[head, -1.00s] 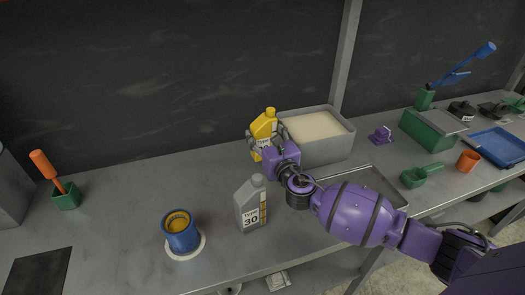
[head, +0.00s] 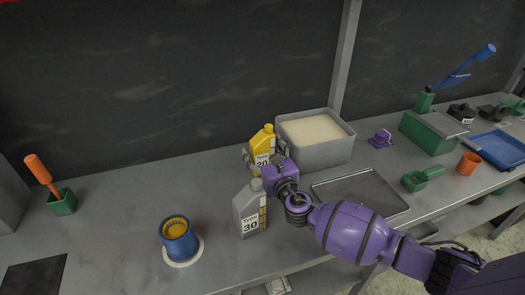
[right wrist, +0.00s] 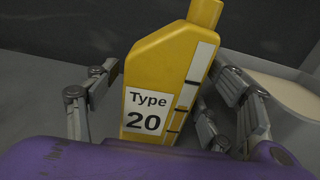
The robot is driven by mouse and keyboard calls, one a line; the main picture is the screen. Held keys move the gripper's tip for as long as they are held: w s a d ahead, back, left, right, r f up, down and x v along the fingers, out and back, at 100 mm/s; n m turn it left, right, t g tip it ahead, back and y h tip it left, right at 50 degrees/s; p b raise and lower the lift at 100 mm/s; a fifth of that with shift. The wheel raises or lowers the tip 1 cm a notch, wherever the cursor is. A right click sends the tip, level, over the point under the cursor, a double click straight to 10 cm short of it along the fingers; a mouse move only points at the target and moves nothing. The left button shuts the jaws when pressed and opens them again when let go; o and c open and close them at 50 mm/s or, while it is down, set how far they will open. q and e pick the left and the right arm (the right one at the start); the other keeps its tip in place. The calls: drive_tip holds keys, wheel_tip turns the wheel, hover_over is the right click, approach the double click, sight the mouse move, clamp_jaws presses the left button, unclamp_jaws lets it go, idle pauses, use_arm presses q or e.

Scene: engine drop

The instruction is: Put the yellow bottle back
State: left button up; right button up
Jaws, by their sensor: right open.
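The yellow bottle (head: 263,140), labelled Type 20, appears to stand upright on the table just left of the grey bin. In the right wrist view the yellow bottle (right wrist: 168,75) is between the spread fingers, with gaps beside it. My right gripper (head: 265,160) is open around the bottle; its hand hides the bottle's lower part in the head view. The grey bottle (head: 247,212), labelled Type 30, stands in front of the gripper. My left gripper is not in view.
A grey bin (head: 325,152) with pale contents is close right of the yellow bottle. A flat metal tray (head: 365,188) lies under and behind my right arm. A blue can (head: 178,240) stands on a white disc at front left. The table's left middle is clear.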

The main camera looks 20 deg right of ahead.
sight(266, 156)
drive_tip(key=shift+f, duration=0.35)
drive_tip(key=s, duration=0.4)
drive_tip(key=s+d+b, duration=0.1)
drive_tip(key=s, duration=0.1)
drive_tip(key=shift+s, duration=0.85)
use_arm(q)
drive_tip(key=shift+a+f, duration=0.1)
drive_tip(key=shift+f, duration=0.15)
